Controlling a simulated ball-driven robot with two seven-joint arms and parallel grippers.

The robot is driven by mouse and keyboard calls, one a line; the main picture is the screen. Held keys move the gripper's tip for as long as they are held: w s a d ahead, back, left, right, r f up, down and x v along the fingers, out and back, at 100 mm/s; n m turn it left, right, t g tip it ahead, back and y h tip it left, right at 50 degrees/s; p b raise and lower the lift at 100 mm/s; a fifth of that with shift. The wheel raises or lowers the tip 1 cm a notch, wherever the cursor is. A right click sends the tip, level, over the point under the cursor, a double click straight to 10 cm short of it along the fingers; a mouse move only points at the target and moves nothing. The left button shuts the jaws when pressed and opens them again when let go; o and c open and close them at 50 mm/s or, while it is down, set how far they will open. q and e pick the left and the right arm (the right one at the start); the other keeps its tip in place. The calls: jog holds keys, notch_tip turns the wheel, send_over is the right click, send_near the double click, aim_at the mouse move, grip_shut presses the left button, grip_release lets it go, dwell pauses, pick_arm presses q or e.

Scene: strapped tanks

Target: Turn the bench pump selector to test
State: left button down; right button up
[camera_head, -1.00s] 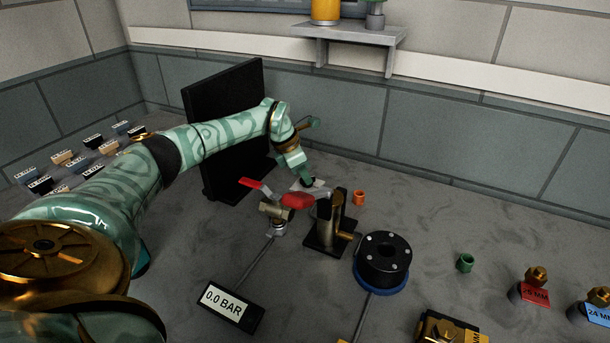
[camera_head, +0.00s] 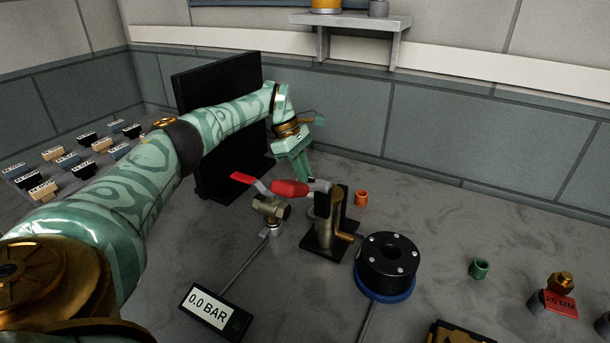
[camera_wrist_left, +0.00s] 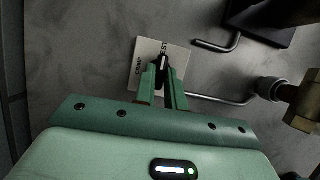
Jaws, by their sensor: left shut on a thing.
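My left gripper (camera_wrist_left: 163,74) is shut on this knob. In the head view, the green left gripper (camera_head: 302,168) reaches down behind the red valve lever, and the selector is hidden there. The knob's exact pointing direction is hard to tell because the fingers cover part of it. My right gripper is in neither view now.
A brass valve with a red lever (camera_head: 290,188) and a hand pump (camera_head: 328,222) stand close in front of the gripper. A black panel (camera_head: 231,160) rises behind my arm. A black reel (camera_head: 387,262), an orange ring (camera_head: 361,198) and a pressure display (camera_head: 212,309) stand nearby.

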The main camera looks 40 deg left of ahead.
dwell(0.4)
pick_arm(q)
jog(key=c, duration=1.5)
grip_release()
jog(key=shift+o, duration=0.2)
jog(key=p+v, duration=0.1)
jog(key=v, duration=1.1)
jog(key=shift+w+r, duration=0.1)
jog(key=shift+r, duration=0.05)
